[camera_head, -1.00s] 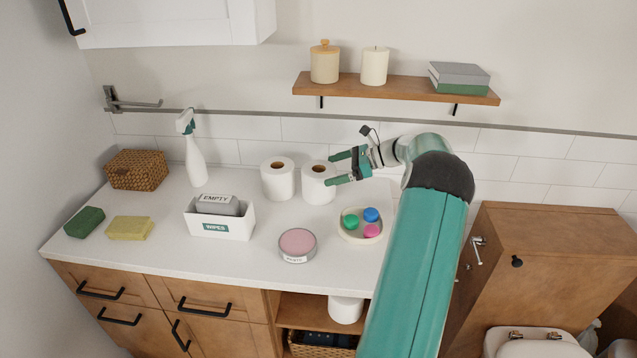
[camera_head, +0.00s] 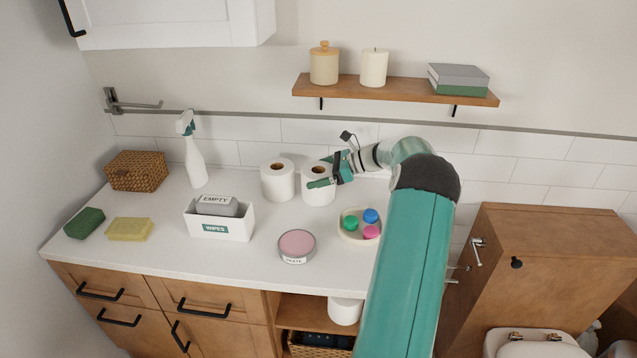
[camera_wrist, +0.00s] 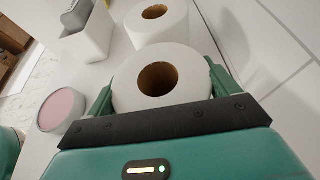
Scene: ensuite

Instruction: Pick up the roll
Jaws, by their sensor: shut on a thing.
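Two white paper rolls stand upright side by side on the counter. The right roll (camera_head: 316,190) is between the green fingers of my gripper (camera_head: 324,176), which is shut on it. In the wrist view this roll (camera_wrist: 125,88) fills the middle, with a finger against each side and its brown core facing the camera; my gripper (camera_wrist: 160,90) spans it. The left roll (camera_head: 277,181) stands close beside it and also shows in the wrist view (camera_wrist: 160,30). A third white roll (camera_head: 345,311) is on the open shelf below the counter.
A tray (camera_head: 347,236) with colored pieces and a round pink-topped tin (camera_head: 297,246) stand in front. A wooden wall shelf (camera_head: 400,90) hangs above.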

